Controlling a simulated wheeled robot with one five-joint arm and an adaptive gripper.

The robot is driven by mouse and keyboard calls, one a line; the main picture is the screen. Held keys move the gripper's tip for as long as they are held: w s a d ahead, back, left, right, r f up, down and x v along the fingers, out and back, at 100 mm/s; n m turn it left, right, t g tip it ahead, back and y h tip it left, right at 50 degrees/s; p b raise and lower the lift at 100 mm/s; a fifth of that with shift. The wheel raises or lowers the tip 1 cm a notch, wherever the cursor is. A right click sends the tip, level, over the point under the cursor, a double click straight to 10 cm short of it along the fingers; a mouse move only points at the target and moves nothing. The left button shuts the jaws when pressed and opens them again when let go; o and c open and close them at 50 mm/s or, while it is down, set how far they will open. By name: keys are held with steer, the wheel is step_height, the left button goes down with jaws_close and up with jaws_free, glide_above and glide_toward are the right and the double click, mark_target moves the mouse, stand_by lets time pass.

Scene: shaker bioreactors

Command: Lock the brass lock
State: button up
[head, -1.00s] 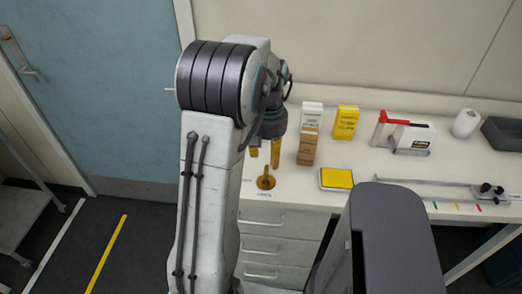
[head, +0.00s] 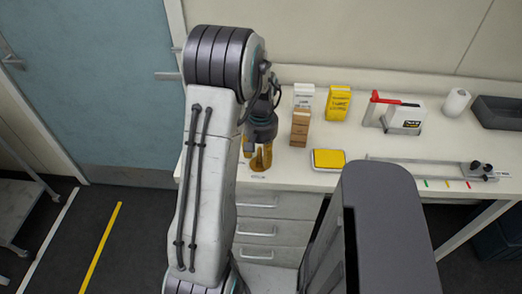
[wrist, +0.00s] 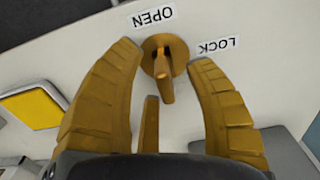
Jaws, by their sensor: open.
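The brass lock (wrist: 178,45) is a round plate with an upright handle (wrist: 165,75) on the bench top. In the wrist view it lies between the tips of my gripper (wrist: 163,56), whose two brass-coloured fingers are spread around it. No grip on the handle shows. The OPEN label (wrist: 153,17) sits just above the plate and the LOCK label (wrist: 219,46) to its right. A narrow brass-coloured piece (wrist: 150,125) stands near the palm; I cannot tell what it is. In the head view my gripper (head: 258,160) is over the lock and largely hides it.
A yellow-topped pad (head: 328,159) lies right of the gripper. A brown box (head: 300,128), a white box (head: 304,96) and a yellow box (head: 339,102) stand behind. A red and white device (head: 396,114) and a metal rod (head: 420,167) are further right.

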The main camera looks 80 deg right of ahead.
steer(key=shift+c, duration=0.3)
jaws_close()
stand_by(0.3)
